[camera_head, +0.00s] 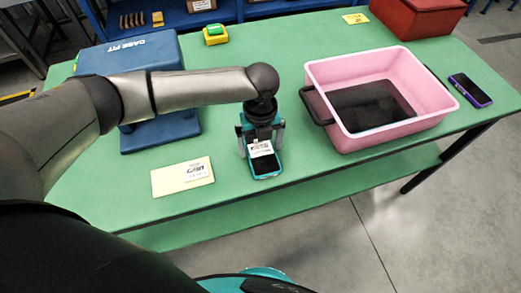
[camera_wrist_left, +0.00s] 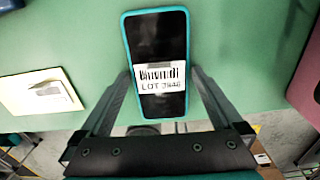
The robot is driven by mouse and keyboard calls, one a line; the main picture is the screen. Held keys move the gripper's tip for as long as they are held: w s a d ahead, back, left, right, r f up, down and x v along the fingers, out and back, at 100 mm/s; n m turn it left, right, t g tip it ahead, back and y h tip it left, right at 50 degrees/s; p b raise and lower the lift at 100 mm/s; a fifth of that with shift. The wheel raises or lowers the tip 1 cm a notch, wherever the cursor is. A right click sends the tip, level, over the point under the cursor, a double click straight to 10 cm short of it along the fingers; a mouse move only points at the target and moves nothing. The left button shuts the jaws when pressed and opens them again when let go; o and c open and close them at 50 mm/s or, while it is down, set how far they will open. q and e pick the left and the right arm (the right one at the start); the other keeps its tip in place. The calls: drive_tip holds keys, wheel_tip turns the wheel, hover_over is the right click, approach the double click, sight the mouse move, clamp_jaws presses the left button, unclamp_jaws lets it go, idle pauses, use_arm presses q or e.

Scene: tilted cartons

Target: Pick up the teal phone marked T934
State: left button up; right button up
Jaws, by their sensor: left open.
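A teal-edged phone (camera_head: 265,168) with a dark screen lies on the green table near its front edge. It also shows in the left wrist view (camera_wrist_left: 158,40), with a white label across it that seems to read "LOT" and a number; I do not see T934 there. My left gripper (camera_head: 261,137) is above the phone and pointing down. In the left wrist view my left gripper (camera_wrist_left: 160,88) is open, one finger on each side of the phone, and I cannot tell whether they touch it. My right gripper is not in view.
A pink crate (camera_head: 432,118) with a dark flat thing inside stands to the right. A purple-edged phone (camera_head: 469,90) lies beyond it. A cream card (camera_head: 182,177) lies left of the gripper. A blue case (camera_head: 150,60) and a red box (camera_head: 418,18) stand further back.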

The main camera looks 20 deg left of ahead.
use_arm(q)
drive_tip(key=c, duration=1.3)
drive_tip(key=shift+o, duration=0.2)
drive_tip(key=shift+r, duration=0.1)
